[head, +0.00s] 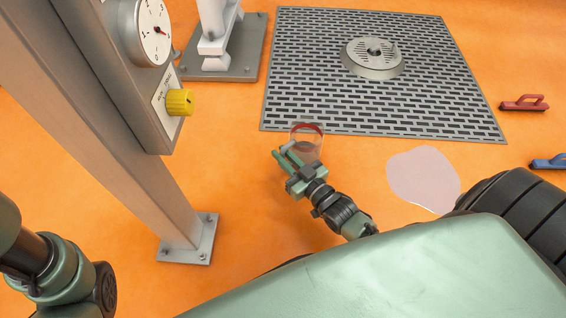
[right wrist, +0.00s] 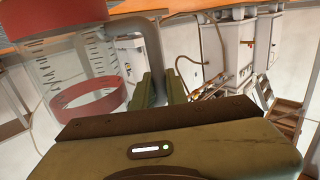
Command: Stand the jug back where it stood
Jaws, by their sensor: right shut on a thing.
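The jug (head: 308,148) is clear with a red rim and shows upright near the front edge of the grate in the head view. My right gripper (head: 289,158) is at its near left side, shut on its handle. In the right wrist view the jug (right wrist: 62,68) fills the left, with red bands and dark scale marks. Its grey handle (right wrist: 150,50) runs down between the fingers of the right gripper (right wrist: 158,88). The gripper partly hides the jug's lower part in the head view, so I cannot tell if it touches the floor. My left gripper is out of view.
A pale pink puddle (head: 423,180) lies on the orange floor right of the jug. Behind is a slotted grate (head: 290,60) with a round metal drain piece (head: 372,62). A post with a gauge (head: 154,30) and yellow knob (head: 180,102) stands left. Red (head: 524,104) and blue (head: 548,162) handled tools lie right.

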